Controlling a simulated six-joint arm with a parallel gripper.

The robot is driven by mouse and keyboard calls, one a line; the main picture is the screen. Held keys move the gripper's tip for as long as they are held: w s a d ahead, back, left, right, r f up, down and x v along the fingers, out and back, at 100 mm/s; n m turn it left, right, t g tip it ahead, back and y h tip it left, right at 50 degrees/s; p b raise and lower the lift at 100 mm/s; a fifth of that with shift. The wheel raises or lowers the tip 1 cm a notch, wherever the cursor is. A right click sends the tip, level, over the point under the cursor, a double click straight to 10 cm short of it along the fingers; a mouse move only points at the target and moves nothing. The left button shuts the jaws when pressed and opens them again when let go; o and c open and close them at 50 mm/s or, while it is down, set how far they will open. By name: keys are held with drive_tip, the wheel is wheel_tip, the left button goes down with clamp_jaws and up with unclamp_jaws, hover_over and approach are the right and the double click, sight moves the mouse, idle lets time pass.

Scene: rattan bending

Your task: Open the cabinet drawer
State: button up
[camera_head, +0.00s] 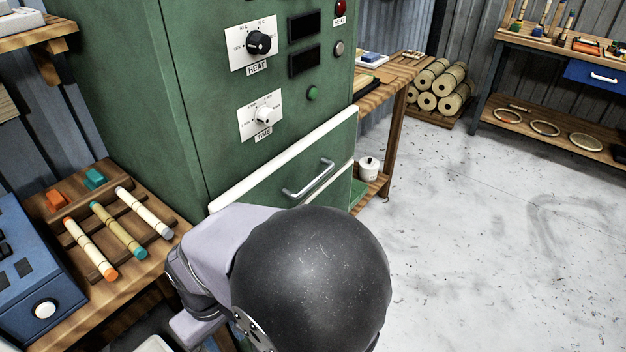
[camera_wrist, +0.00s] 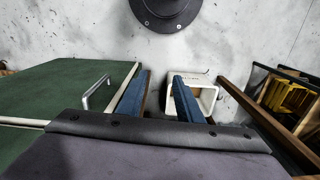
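The green cabinet (camera_head: 180,90) stands at the centre left in the head view. Its lower front has a green panel with a silver bar handle (camera_head: 308,180) and white edging. I cannot tell from this view whether that panel is a drawer or a door. In the wrist view the handle (camera_wrist: 95,92) shows on a green surface at the left. My gripper (camera_wrist: 162,84) has two blue fingers standing apart with nothing between them. It is to the right of the handle and not touching it. The head view hides my fingers behind my arm.
A wooden bench (camera_head: 120,290) at the left holds coloured rods. A white box (camera_wrist: 206,96) sits beyond my right finger. A far workbench has a blue drawer (camera_head: 597,76). Rolled bundles (camera_head: 440,85) lie at the back. The grey floor (camera_head: 480,240) at the right is clear.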

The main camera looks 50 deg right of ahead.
drive_tip(key=s+d+f+m+t+y+b, duration=0.1)
drive_tip(key=s+d+f+m, duration=0.3)
drive_tip(key=d+m, duration=0.35)
drive_tip(key=s+d+f+m+t+y+b, duration=0.1)
drive_tip(key=s+d+f+m+y, duration=0.15)
drive_tip(key=d+f+m, duration=0.5)
drive_tip(key=s+d+f+m+t+y+b, duration=0.1)
drive_tip(key=s+d+m, duration=0.35)
drive_tip(key=d, duration=0.45)
drive_tip(key=w+d+r+m+t+h, duration=0.35)
drive_tip(key=w+d+t, duration=0.35)
drive_tip(key=d, duration=0.5)
drive_tip(key=w+d+r+n+t, duration=0.2)
drive_tip(key=w+d+r+n, duration=0.1)
drive_tip(key=r, duration=0.5)
drive_tip(key=w+d+r+n+t+h, duration=0.1)
drive_tip(key=w+d+r+n+t, duration=0.1)
drive_tip(key=r, duration=0.6)
drive_tip(key=w+d+t, duration=0.1)
drive_tip(key=w+d, duration=0.1)
drive_tip(key=d, duration=0.1)
drive_tip(key=shift+w+n+t, duration=0.3)
drive_tip(key=shift+w+n, duration=0.1)
drive_tip(key=shift+w, duration=0.1)
